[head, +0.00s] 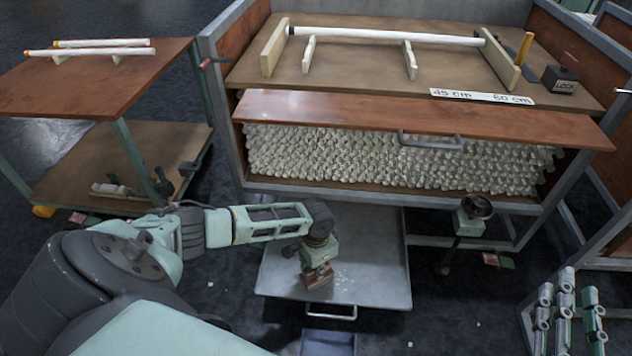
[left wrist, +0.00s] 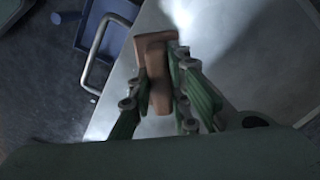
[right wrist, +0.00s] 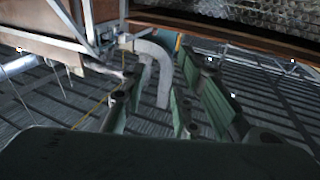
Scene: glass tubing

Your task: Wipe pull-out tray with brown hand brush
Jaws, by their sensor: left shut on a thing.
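The pull-out tray (head: 375,265) is a flat grey metal sheet extending from under the workbench, with a handle at its front edge. Small white specks lie on it, right of the brush. My left gripper (head: 318,264) is shut on the brown hand brush (head: 318,280), low over the tray's front-left part. In the left wrist view, the brush (left wrist: 156,70) sits between the green fingers, near the tray edge and handle. I cannot tell whether its bristles touch the tray. My right gripper (right wrist: 158,85) is open and looks empty, away from the tray.
The workbench (head: 370,65) above holds a long white tube and a drawer packed with glass tubes (head: 390,160). A wooden cart (head: 90,80) stands at the left.

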